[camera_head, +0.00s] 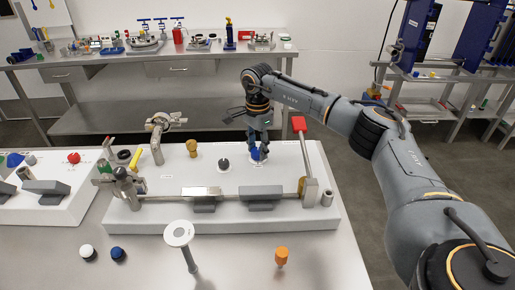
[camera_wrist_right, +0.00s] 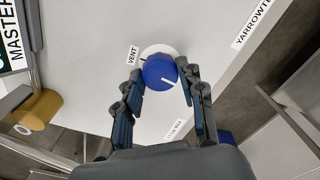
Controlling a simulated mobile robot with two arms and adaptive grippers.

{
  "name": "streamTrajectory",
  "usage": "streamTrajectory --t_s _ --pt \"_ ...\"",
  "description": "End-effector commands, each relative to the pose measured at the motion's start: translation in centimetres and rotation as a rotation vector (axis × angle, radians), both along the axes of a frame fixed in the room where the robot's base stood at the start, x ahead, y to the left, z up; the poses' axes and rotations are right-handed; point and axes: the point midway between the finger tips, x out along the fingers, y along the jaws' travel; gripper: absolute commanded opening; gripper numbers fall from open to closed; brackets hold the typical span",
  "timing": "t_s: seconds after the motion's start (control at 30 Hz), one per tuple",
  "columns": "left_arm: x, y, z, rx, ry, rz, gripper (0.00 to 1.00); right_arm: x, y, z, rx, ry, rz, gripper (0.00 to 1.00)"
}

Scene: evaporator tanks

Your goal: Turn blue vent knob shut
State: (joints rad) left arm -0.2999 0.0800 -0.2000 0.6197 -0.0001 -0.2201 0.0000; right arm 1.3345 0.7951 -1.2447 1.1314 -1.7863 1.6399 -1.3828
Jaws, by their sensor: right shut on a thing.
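The blue vent knob (camera_head: 257,153) stands on the white panel (camera_head: 165,178), toward its far right part. In the right wrist view, the knob (camera_wrist_right: 159,72) shows a white pointer line and sits on a white disc beside a VENT label (camera_wrist_right: 132,56). My right gripper (camera_head: 258,150) comes down from above onto the knob. In the wrist view its fingers (camera_wrist_right: 160,80) are on both sides of the knob and shut on it. My left gripper is in neither view.
A black knob (camera_head: 224,165) and a brass knob (camera_head: 192,148) stand left of the blue knob. A red-handled lever (camera_head: 299,125) rises to its right. A grey pipe runs along the panel's front. Loose caps and an orange item (camera_head: 281,256) lie on the front table.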

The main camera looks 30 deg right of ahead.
Motion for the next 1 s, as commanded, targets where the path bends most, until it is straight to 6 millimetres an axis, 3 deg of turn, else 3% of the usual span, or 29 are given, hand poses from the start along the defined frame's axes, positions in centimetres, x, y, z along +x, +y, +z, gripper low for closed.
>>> streamTrajectory --t_s 0.3,0.83,0.87,0.93,1.0 --pt "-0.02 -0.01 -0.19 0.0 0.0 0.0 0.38 -0.06 -0.05 -0.09 -0.001 0.002 0.116 0.07" --pt "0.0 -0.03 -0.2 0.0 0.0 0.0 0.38 -0.04 -0.02 -0.05 -0.001 0.002 0.139 0.07" --pt "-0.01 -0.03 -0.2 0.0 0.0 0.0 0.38 -0.04 -0.02 -0.05 -0.001 0.002 0.139 0.43" --pt "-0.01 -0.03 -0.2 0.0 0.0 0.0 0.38 -0.04 -0.02 -0.05 -0.001 0.001 0.138 0.57" --pt "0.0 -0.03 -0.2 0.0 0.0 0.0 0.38 -0.03 -0.02 -0.04 -0.001 0.001 0.138 0.62"
